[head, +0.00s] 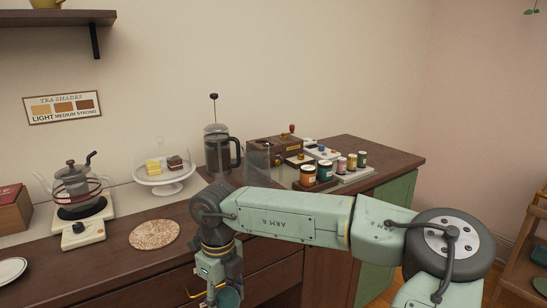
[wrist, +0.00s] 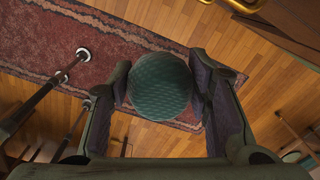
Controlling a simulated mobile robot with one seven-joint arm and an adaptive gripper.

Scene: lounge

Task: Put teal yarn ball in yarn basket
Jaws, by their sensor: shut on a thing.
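The teal yarn ball (wrist: 160,87) is round with a quilted surface and sits between the two fingers of my gripper (wrist: 160,95) in the wrist view. The fingers are shut on it, one on each side. In the head view my gripper (head: 217,290) hangs low in front of the counter, cut by the bottom edge. A sliver of the yarn ball (head: 229,296) shows there beside a finger. Below the ball the wrist view shows the floor and a rug. I see no yarn basket in either view.
A dark wooden counter (head: 110,237) holds a cork mat (head: 154,234), a kettle on a burner (head: 77,190), a cake stand (head: 163,180), a French press (head: 217,150) and several small jars. In the wrist view, a red rug (wrist: 60,50) covers part of the floor, with dark metal legs at left.

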